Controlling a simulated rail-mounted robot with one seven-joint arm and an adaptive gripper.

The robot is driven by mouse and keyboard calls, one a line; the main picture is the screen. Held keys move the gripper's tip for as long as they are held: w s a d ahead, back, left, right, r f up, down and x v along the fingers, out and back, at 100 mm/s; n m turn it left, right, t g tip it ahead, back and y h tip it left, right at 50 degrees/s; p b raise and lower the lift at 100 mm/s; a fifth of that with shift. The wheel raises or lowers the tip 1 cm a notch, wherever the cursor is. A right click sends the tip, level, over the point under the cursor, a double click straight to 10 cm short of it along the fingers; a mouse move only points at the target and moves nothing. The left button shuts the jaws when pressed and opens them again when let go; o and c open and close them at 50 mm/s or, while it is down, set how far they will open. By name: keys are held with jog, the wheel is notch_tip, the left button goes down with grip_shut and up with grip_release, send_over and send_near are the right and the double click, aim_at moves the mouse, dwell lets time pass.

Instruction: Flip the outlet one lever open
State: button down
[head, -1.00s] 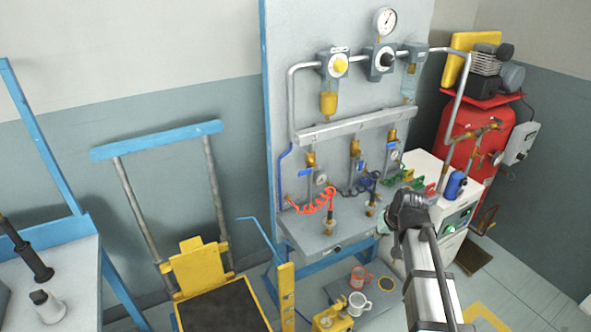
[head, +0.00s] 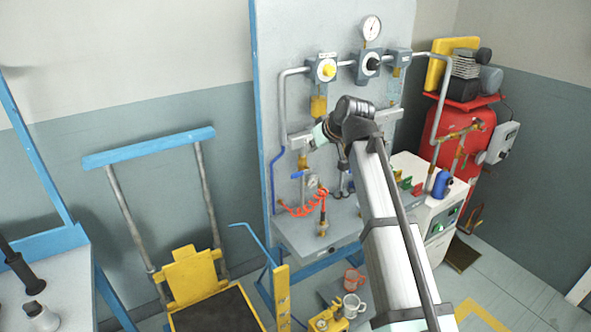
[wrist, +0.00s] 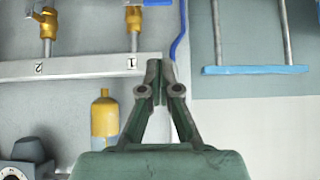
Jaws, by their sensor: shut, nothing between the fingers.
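The outlet one valve is the leftmost brass valve (head: 303,162) under the grey manifold bar in the head view. Its blue lever (head: 297,175) points sideways to the left. In the wrist view, which is upside down, the "1" label sits on the bar beside this brass valve (wrist: 134,22), and part of the blue lever (wrist: 158,3) shows at the top edge. My gripper (wrist: 159,66) is shut and empty, its tips near the bar's end by the "1". In the head view my gripper (head: 301,142) is above the lever, apart from it; whether it touches the bar is unclear.
A second brass valve (wrist: 47,25) stands beside outlet one. A red coiled hose (head: 305,210) hangs below. My arm hides the other outlets in the head view.

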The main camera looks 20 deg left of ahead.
jog(key=shift+f, duration=0.1)
jog(key=p, duration=0.3)
send_over(297, 175)
notch_tip(297, 175, down, 7)
jog(key=shift+s+d+f+p, duration=0.1)
jog(key=shift+d+f+p, duration=0.1)
jog(key=shift+f, duration=0.45)
jog(key=shift+s+d+f+p, duration=0.15)
jog(key=shift+f, duration=0.55)
jog(key=shift+s+d+f+p, duration=0.1)
jog(key=shift+d+f+p, duration=0.1)
jog(key=shift+f, duration=0.45)
jog(key=shift+f, duration=0.15)
jog(key=shift+b, duration=0.35)
